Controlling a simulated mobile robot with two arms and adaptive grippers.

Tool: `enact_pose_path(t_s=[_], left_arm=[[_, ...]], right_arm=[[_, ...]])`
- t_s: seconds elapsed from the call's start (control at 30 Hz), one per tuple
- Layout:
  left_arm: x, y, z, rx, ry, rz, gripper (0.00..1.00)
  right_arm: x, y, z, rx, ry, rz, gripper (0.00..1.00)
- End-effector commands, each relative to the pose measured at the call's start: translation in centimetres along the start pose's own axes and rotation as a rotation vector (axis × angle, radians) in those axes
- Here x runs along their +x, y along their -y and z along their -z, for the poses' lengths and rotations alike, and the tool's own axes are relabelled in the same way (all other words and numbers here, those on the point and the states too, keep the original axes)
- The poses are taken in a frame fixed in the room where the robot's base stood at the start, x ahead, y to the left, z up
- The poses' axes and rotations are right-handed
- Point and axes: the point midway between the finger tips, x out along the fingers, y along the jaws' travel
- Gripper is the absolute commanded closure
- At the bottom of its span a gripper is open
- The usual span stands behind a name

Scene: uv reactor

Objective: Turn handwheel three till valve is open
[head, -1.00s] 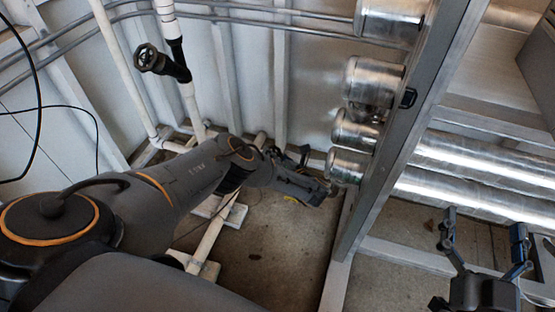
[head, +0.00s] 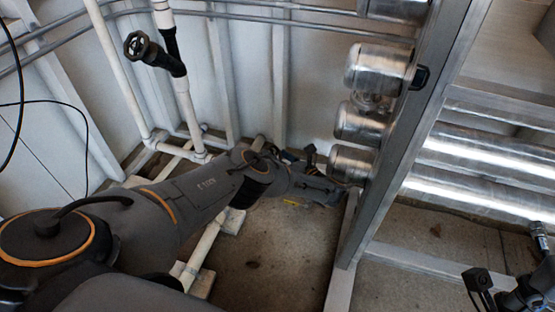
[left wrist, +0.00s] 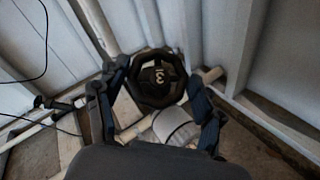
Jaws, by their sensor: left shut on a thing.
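Handwheel three (left wrist: 158,80) is a black wheel with a pale "3" on its hub, in the left wrist view. My left gripper (left wrist: 155,97) has one finger on each side of the wheel and is shut on its rim. In the head view my left gripper (head: 322,188) is low, beside the metal cylinders; handwheel three cannot be made out there. My right gripper (head: 509,258) is at the lower right of the head view, its fingers wide apart and nothing between them.
Another black handwheel (head: 138,45) sits on a white pipe at the upper left. Shiny metal cylinders (head: 352,163) and a grey upright frame (head: 395,150) stand close to the right of my left gripper. Large silver pipes (head: 480,150) run at the right. Corrugated wall panels are behind.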

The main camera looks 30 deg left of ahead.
Motion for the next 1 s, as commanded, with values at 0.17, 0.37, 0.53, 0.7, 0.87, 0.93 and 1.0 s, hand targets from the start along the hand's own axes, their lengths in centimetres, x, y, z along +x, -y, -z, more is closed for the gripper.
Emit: enact_pose_path(t_s=[0.17,0.37,0.53,0.7,0.87,0.93,1.0], left_arm=[[-0.15,0.64,-0.11,-0.034,0.003,-0.008,0.64],[-0.11,0.6,-0.27,-0.052,0.004,-0.026,0.64],[-0.09,0.55,-0.41,-0.058,0.005,-0.032,0.64],[-0.07,0.52,-0.5,-0.06,0.006,-0.034,0.63],[-0.04,0.5,-0.54,-0.06,0.007,-0.034,0.63],[-0.03,0.5,-0.56,-0.06,0.007,-0.035,0.28],[-0.03,0.47,-0.57,-0.06,0.007,-0.036,0.19]], right_arm=[[-1.0,-0.02,-0.22,0.0,0.001,0.0,0.09],[-1.36,-0.01,-0.33,0.0,0.003,0.0,0.09],[-1.25,-0.01,-0.38,-0.001,-0.001,0.003,0.09],[-1.01,0.0,-0.33,-0.001,-0.009,0.006,0.09],[-0.98,0.0,-0.3,-0.001,-0.01,0.005,0.09],[-0.97,-0.01,-0.29,-0.001,-0.01,0.005,0.09],[-0.94,-0.01,-0.24,-0.001,-0.011,0.005,0.09]])
